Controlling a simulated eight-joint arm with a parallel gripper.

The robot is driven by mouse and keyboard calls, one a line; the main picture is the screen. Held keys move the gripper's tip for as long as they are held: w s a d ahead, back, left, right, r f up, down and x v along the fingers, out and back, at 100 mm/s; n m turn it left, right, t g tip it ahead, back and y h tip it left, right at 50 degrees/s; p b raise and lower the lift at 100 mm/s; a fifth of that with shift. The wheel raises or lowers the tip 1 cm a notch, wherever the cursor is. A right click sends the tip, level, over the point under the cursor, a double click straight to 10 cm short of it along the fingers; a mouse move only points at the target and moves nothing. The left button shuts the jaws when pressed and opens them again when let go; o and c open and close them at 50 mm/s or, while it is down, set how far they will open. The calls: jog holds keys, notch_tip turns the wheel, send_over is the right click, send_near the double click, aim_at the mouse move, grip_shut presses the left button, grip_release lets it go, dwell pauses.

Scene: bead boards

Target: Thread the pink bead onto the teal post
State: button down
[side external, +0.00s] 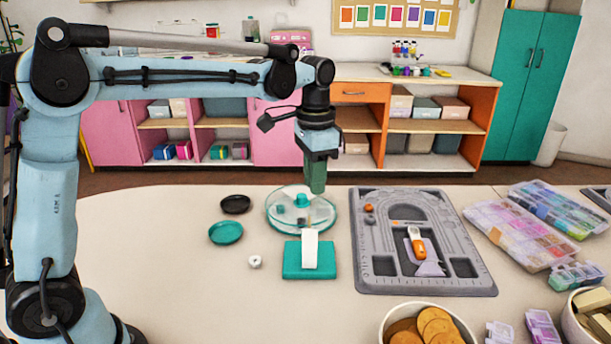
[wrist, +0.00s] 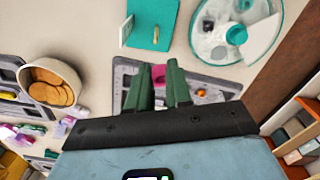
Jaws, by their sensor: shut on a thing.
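The pink bead (wrist: 158,73) shows in the wrist view between the tips of my gripper (wrist: 159,85). My gripper is shut on it. In the side view my gripper (side external: 315,180) points down over the clear round dish, and the bead cannot be made out there. A short teal upright (side external: 302,200), the only teal post-like thing I see, is at the middle of that dish. It also shows in the wrist view (wrist: 236,34), up and right of the bead and apart from it. The bead is held in the air.
The clear dish (side external: 274,222) has a white wedge inside. In front is a teal square base (side external: 291,271) with a white upright piece (side external: 310,245). A white bead (side external: 255,261), a teal saucer (side external: 226,233) and a black one (side external: 235,204) lie left. A grey bead board (side external: 365,270) lies right.

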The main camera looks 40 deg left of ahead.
jog(key=shift+s+a+f, duration=0.1)
jog(key=shift+s+f, duration=0.2)
jog(key=shift+f, duration=0.4)
jog(key=shift+s+f, duration=0.25)
jog(key=shift+f, duration=0.5)
jog(key=shift+s+a+f, duration=0.1)
jog(key=shift+s+f, duration=0.2)
jog(key=shift+f, duration=0.4)
jog(key=shift+f, duration=1.75)
jog(key=c, duration=1)
grip_release()
jog(key=shift+o, duration=0.2)
jog(key=shift+r, duration=0.1)
notch_tip(320, 180, up, 12)
